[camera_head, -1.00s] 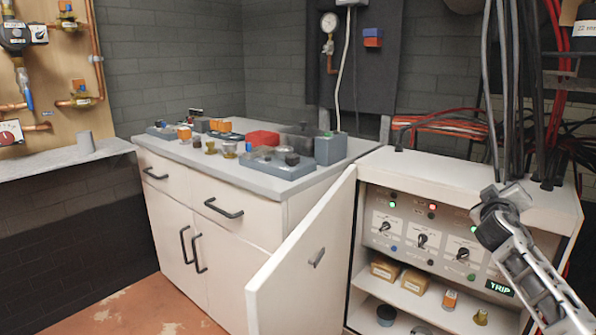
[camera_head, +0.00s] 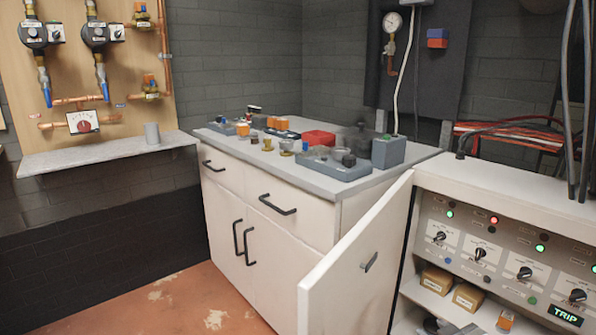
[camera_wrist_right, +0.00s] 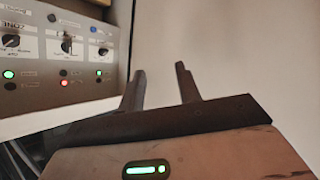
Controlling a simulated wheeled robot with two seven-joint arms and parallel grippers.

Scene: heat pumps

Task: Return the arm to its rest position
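My right gripper (camera_wrist_right: 160,82) shows in the right wrist view. Its two dark fingers stand apart with nothing between them, so it is open and empty. A pale, plain surface lies beyond the fingers. The control panel (camera_wrist_right: 62,50) with knobs and lit lamps is at the upper left of that view, clear of the fingers, and appears upside down. In the head view the same kind of panel (camera_head: 492,250) is at the lower right. I cannot make out my right gripper in the head view. My left gripper is in neither view.
The control cabinet's white door (camera_head: 362,262) stands open beside the drawer unit (camera_head: 268,215). Several small parts and a red box (camera_head: 318,138) lie on the grey worktop (camera_head: 215,140). A grey shelf (camera_head: 100,155) is at the left. Cables (camera_head: 570,100) hang at the right. The floor (camera_head: 185,300) in front is clear.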

